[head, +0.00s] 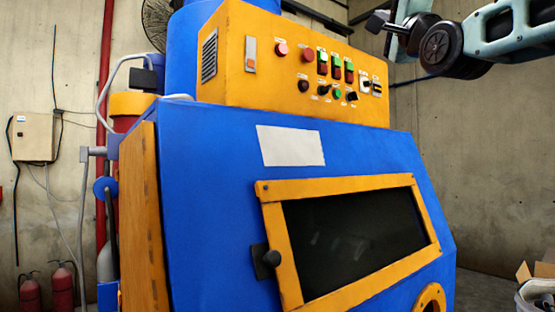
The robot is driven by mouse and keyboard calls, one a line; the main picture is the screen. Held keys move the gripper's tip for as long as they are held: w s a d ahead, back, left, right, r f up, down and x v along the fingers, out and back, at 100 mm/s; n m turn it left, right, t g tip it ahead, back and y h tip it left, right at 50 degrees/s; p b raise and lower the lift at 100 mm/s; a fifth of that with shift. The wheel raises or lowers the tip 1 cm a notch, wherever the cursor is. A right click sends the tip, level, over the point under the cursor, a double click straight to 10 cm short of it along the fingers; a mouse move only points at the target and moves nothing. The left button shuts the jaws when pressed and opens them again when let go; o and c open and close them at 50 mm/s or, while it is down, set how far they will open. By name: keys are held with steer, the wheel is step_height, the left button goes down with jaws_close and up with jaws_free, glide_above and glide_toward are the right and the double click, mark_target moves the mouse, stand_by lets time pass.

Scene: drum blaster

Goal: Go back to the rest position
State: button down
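My arm reaches in from the upper right of the head view. Its end, my gripper (378,21), is small and dark at the top, apart from the machine in the picture. I cannot tell whether its fingers are open or shut, and no held object shows. The blue drum blaster (210,215) fills the middle. Its yellow control box (285,85) sits on top with several buttons and switches.
A yellow side panel (143,220) stands at the machine's left. A grey wall box (33,137) and red fire extinguishers (62,287) are at the far left. An open carton (536,285) is at the lower right. Floor shows clear between it and the machine.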

steer(key=w+a+f+n+g+y, duration=0.1)
steer(key=a+f+n+g, duration=0.25)
steer(key=f, duration=0.55)
steer(key=w+a+f+n+g, duration=0.15)
steer(key=a+f+g, duration=0.3)
steer(key=f, duration=0.55)
steer(key=s+a+f+n+g, duration=0.3)
steer(key=s+f, duration=0.1)
steer(key=f, duration=0.7)
steer(key=s+a+f+n+g, duration=0.3)
steer(key=s+f+g, duration=0.1)
steer(key=f, duration=0.7)
steer(key=s+f+n+g+h, duration=0.3)
steer(key=s+f+n+g, duration=0.2)
steer(key=s+f, duration=0.8)
steer(key=s+d+f+n+g+h, duration=0.3)
steer(key=s+d+f, duration=0.4)
steer(key=s+f, duration=0.3)
steer(key=s+n+g, duration=0.1)
steer(key=s+g, duration=0.1)
steer(key=s, duration=0.1)
steer(key=shift+s+f+n+g, duration=0.15)
steer(key=shift+s+n+g, duration=0.15)
steer(key=shift+s+n, duration=0.1)
